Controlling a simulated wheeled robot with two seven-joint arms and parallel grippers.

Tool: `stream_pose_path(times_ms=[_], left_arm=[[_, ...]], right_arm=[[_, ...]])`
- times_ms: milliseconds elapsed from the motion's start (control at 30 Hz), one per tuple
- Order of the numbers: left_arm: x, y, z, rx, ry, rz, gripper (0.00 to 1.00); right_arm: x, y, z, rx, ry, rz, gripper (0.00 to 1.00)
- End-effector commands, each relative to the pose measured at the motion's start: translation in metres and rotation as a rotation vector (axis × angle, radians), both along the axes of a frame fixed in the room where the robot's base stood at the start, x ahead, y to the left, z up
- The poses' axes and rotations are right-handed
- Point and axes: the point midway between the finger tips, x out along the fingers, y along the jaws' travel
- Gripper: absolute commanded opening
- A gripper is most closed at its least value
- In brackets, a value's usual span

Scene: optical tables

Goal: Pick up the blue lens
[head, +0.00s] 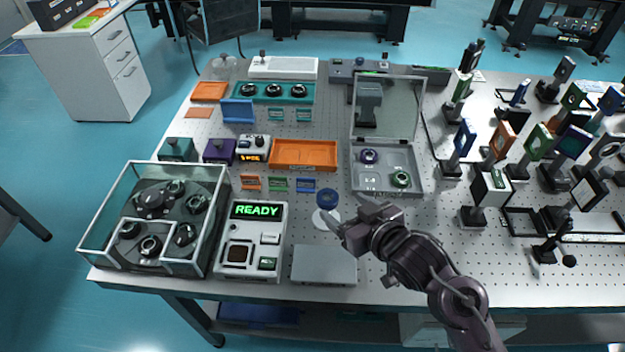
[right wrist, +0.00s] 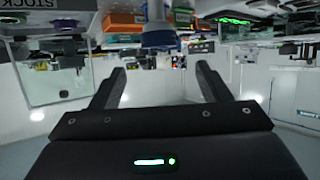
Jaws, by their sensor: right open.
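A round blue lens (head: 327,197) stands above a pale round base (head: 325,219) near the middle front of the table. In the right wrist view a blue round piece (right wrist: 158,38) shows just above the gap between the fingertips, apart from them. My right gripper (head: 334,226) is open and empty, close to the front right of the blue lens, its fingers pointing left. Both fingers also show spread in the right wrist view (right wrist: 160,78). My left gripper is not in view.
An open case (head: 408,152) holds a dark purple-blue round piece (head: 369,157) and a green-ringed one (head: 400,180). A grey flat box (head: 323,265) and a READY device (head: 251,242) lie in front. An orange tray (head: 303,155) is behind. Upright optics mounts crowd the right.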

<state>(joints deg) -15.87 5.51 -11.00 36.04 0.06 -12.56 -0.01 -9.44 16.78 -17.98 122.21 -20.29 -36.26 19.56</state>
Motion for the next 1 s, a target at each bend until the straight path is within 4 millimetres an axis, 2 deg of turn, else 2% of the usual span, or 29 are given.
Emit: stream_pose_path(times_ms=[67,133,300,433,533,633,800,900,933,1000], left_arm=[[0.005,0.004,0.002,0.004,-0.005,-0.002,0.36],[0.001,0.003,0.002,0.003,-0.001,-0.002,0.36],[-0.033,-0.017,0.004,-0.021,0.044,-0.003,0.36],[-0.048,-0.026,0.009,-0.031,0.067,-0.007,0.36],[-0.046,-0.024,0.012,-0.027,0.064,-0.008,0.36],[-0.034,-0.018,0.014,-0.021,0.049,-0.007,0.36],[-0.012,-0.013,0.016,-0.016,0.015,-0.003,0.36],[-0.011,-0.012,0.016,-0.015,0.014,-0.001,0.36],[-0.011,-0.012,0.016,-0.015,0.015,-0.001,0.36],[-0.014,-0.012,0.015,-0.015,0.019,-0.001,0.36]], right_arm=[[0.005,0.004,-0.001,0.006,-0.005,0.006,0.70],[0.011,0.009,-0.005,0.007,-0.004,0.006,0.70],[0.024,0.016,-0.014,0.005,-0.002,0.004,0.70],[0.036,0.024,-0.026,0.005,-0.001,0.004,0.70],[0.047,0.030,-0.033,0.005,-0.003,0.003,0.70],[0.054,0.034,-0.038,0.003,-0.004,0.003,0.70],[0.056,0.036,-0.040,0.002,-0.004,0.004,0.70],[0.056,0.036,-0.040,0.002,-0.004,0.004,0.70],[0.056,0.036,-0.040,0.002,-0.004,0.004,0.69],[0.056,0.036,-0.040,0.002,-0.004,0.004,0.60]])
